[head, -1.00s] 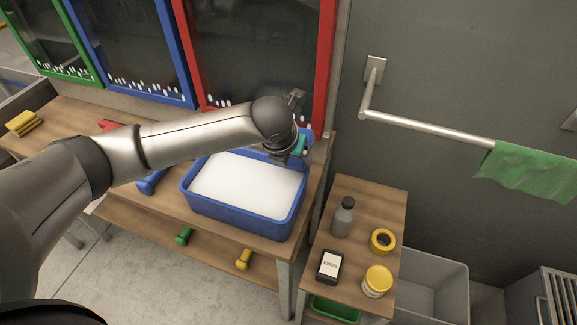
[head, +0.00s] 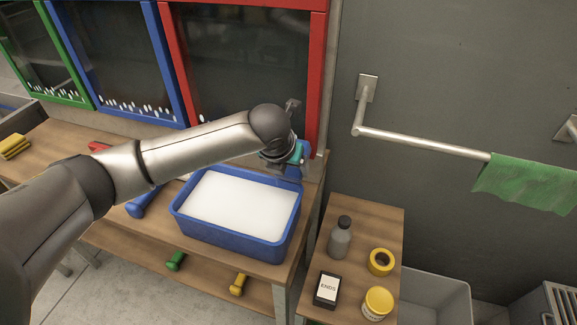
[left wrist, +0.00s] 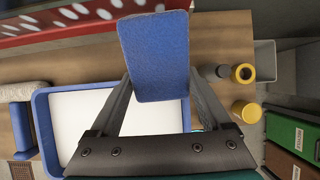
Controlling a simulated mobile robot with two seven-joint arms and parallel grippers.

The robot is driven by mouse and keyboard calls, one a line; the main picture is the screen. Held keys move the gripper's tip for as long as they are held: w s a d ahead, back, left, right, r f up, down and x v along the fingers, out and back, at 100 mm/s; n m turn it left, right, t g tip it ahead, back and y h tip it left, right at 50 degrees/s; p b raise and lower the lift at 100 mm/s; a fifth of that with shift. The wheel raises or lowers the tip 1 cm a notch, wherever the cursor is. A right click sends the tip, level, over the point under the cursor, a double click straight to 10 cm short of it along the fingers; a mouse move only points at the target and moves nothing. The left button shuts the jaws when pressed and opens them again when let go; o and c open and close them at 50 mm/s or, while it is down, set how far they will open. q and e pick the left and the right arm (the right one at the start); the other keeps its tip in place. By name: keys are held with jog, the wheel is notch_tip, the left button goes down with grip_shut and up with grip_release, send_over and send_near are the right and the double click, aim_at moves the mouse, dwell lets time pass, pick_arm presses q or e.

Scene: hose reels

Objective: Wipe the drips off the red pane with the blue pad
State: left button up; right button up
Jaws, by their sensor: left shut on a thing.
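The red pane (head: 245,70) stands upright at the back, dark glass in a red frame. One white drip shows at its lower left; my arm hides much of its lower edge. In the left wrist view, white drips show beside its red frame (left wrist: 30,42). My left gripper (left wrist: 158,88) is shut on the blue pad (left wrist: 155,50). In the head view the pad (head: 306,152) shows in part, near the pane's lower right corner. I cannot tell whether it touches the pane. My right gripper is not in view.
A blue tub (head: 225,241) of white contents stands on the bench below my left gripper. Blue and green panes (head: 115,60) with drips stand left. A low side table (head: 375,215) holds a bottle, tape and jars. A rail (head: 420,143) with a green cloth is at right.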

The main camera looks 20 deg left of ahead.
pick_arm(q)
jog(key=shift+w, duration=0.2)
jog(key=shift+w+r+p, duration=0.1)
jog(key=shift+p, duration=0.45)
dwell(1.0)
jog(key=shift+a+r+p, duration=0.1)
jog(key=shift+a+p, duration=0.75)
jog(key=shift+a, duration=0.2)
jog(key=shift+a+p, duration=0.45)
jog(key=shift+a, duration=0.35)
